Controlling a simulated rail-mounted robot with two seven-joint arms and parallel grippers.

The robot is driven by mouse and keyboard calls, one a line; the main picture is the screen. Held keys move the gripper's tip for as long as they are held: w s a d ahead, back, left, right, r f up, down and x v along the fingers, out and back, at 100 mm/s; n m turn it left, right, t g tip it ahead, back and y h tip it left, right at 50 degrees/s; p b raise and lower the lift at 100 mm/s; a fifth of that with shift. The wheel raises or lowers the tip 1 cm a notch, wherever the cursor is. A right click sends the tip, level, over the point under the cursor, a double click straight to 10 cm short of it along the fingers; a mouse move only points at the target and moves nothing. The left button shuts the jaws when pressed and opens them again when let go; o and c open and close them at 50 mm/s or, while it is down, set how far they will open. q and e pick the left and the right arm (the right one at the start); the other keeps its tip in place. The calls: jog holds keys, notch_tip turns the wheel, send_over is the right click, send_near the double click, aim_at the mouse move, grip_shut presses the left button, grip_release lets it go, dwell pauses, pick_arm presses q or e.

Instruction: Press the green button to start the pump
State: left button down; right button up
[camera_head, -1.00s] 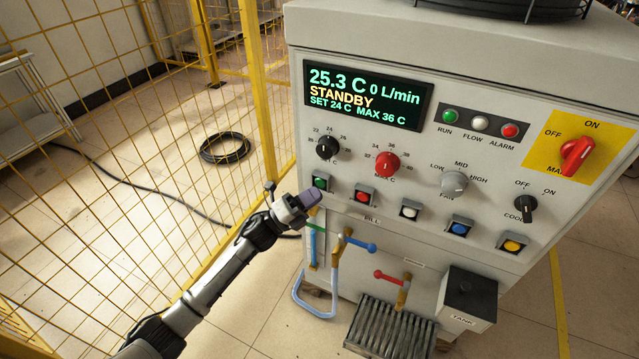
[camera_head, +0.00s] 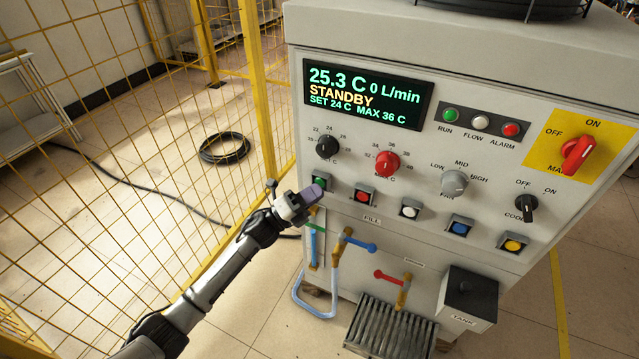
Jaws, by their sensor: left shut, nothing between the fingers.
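The green button (camera_head: 319,182) is at the left end of the button row on the machine's front panel, and my gripper partly covers it. My left gripper (camera_head: 314,193) is shut and empty, its fingertips right at the green button's lower left. I cannot tell whether they touch it. The display (camera_head: 366,93) reads 25.3 C, 0 L/min, STANDBY, SET 24 C, MAX 36 C. My right gripper is not in view.
A red button (camera_head: 363,197) is just right of the green one, with white, blue and yellow buttons further along. A black knob (camera_head: 327,146) and a red knob (camera_head: 386,162) sit above. Blue-handled (camera_head: 361,244) and red-handled valves are below. Yellow fence (camera_head: 262,100) stands left.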

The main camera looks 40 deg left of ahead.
pick_arm(q)
jog(key=shift+w+a, duration=0.1)
jog(key=shift+w, duration=0.1)
dwell(0.6)
jog(key=shift+w, duration=0.25)
dwell(0.5)
jog(key=shift+s, duration=0.15)
jog(key=shift+s+p, duration=0.3)
jog(key=shift+s, duration=0.4)
jog(key=s+p, duration=0.1)
jog(key=s, duration=0.1)
jog(key=s+d+p, duration=0.1)
jog(key=s, duration=0.1)
jog(key=shift+s+d, duration=0.15)
jog(key=shift+s, duration=0.25)
